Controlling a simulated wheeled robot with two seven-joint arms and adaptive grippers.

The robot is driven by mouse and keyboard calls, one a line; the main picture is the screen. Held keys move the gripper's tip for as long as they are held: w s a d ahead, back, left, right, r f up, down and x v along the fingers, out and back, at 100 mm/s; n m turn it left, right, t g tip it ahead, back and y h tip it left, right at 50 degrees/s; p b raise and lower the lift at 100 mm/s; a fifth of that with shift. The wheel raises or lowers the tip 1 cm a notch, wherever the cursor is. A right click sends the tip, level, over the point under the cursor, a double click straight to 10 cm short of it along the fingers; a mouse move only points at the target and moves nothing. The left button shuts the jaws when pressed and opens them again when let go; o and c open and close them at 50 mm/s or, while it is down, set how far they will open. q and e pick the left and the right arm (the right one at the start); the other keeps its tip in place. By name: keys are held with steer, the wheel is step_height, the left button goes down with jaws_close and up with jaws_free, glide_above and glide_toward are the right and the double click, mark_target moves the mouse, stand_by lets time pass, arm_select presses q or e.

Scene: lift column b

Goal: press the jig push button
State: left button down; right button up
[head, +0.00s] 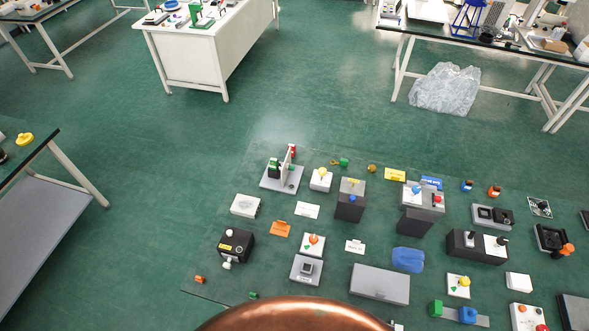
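Neither of my grippers is in view. Several small fixtures with coloured knobs or buttons stand on a dark green surface (215,270) at the lower right. A pale plate carries an orange-red knob or button (313,239). A white block carries a yellow one (322,172). Another white block at the lower right edge has a red one (522,308). A grey base (292,186) holds an upright plate with green, black and red parts. I cannot tell which of these is the jig push button.
A large copper-coloured dome (295,316) hides part of the near edge. A black box (236,245), a grey box (380,284) and a dark block with white tops (463,247) stand among the fixtures. White benches stand behind, with open green floor (150,200) to the left.

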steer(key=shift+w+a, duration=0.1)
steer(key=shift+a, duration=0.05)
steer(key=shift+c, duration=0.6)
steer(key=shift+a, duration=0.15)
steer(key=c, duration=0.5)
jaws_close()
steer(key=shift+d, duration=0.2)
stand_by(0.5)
